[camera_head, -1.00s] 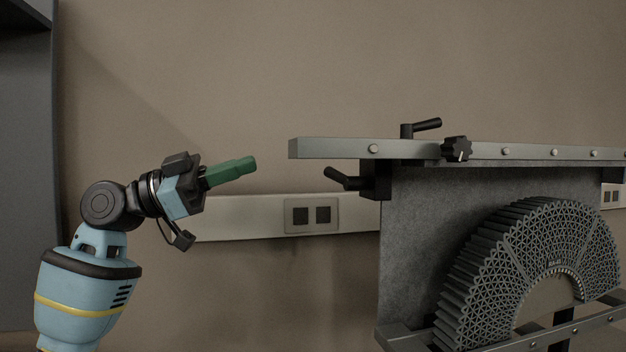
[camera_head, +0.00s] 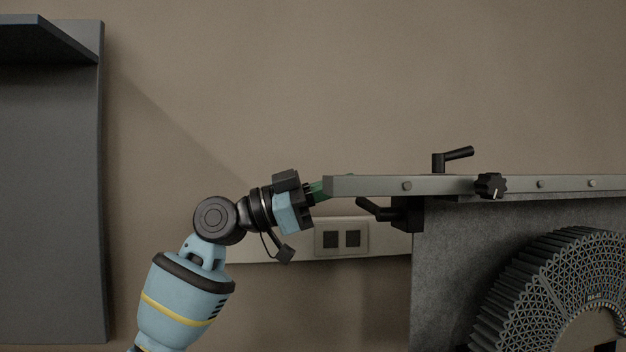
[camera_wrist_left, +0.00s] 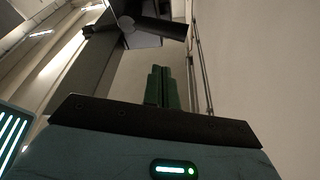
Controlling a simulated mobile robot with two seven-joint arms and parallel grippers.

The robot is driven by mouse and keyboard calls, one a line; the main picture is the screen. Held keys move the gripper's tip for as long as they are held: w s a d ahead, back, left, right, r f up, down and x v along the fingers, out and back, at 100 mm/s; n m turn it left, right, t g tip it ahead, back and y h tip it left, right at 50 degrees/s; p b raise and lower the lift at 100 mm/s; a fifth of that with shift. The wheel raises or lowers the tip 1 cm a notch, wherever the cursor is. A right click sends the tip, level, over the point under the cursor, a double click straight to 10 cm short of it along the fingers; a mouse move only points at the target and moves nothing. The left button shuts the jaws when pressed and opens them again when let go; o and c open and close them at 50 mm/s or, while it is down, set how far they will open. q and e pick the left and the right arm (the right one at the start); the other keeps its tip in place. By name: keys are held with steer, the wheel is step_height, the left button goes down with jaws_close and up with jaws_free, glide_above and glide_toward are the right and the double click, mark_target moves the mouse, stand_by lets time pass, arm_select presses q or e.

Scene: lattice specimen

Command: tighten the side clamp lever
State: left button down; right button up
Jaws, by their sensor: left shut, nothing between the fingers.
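The side clamp lever (camera_head: 376,210) is a black handle. It sticks out to the left and slightly up from a black clamp block (camera_head: 408,213) under the left part of the grey beam (camera_head: 370,186). My left gripper (camera_head: 319,188) has green fingers, closed together with nothing between them. In the head view it is left of the lever and a little higher, and the beam's left end hides most of its fingers. In the wrist view the fingers (camera_wrist_left: 163,85) point toward dark clamp parts (camera_wrist_left: 140,35). I see no contact with the lever. My right gripper is out of view.
A second black lever (camera_head: 456,155) stands on top of the beam, with a black star knob (camera_head: 490,186) on its front. A grey panel (camera_head: 440,260) and a ribbed lattice arch (camera_head: 545,290) are below. A wall socket (camera_head: 342,238) is behind. A dark cabinet (camera_head: 50,200) stands left.

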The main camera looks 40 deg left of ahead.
arm_select(q)
steer(key=shift+w+d+f, duration=0.1)
steer(key=shift+w+f, duration=0.65)
steer(key=shift+f, duration=0.35)
steer(key=shift+w+f+n+t, duration=0.25)
steer(key=shift+f+n+t, duration=0.15)
steer(key=shift+f+n, duration=0.5)
steer(key=shift+f, duration=0.15)
steer(key=b, duration=0.2)
glide_toward(362, 207)
steer(key=shift+s+r, duration=0.35)
steer(key=shift+r, duration=0.1)
